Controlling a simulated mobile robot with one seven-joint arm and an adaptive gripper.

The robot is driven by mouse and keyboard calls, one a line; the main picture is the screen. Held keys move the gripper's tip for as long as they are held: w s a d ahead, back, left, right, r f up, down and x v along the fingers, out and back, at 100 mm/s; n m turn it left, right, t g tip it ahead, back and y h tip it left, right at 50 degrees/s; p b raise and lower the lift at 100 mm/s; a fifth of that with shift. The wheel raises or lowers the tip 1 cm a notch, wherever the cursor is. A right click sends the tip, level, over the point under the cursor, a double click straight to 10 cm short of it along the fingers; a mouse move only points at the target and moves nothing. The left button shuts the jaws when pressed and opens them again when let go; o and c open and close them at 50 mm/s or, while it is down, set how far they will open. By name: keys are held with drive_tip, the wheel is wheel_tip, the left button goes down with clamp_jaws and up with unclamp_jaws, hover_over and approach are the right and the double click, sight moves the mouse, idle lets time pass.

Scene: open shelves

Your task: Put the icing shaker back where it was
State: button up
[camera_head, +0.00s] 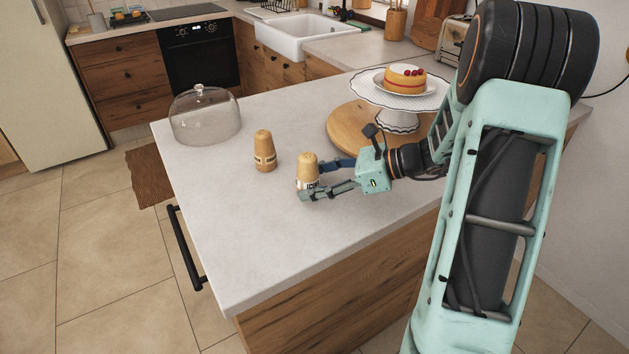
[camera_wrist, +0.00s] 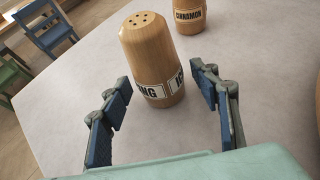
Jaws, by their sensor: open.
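The icing shaker (camera_head: 307,170) is a wooden shaker with a pale label, upright on the light countertop. In the wrist view the icing shaker (camera_wrist: 153,52) shows holes in its top and a label partly reading "ICING". My gripper (camera_head: 325,179) is open around it, one finger on each side. In the wrist view my gripper (camera_wrist: 161,93) shows a gap between each finger and the shaker. A second shaker (camera_head: 264,151) stands upright to the left of it; in the wrist view this shaker (camera_wrist: 188,14) reads "CINNAMON".
A glass dome (camera_head: 204,117) stands at the counter's far left. A round wooden board (camera_head: 349,128) and a white cake stand (camera_head: 399,103) with a cake (camera_head: 405,77) are behind my gripper. The counter's front is clear.

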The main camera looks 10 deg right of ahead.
drive_tip(key=shift+r, duration=0.3)
drive_tip(key=v, duration=1.2)
drive_tip(key=shift+p, duration=0.4)
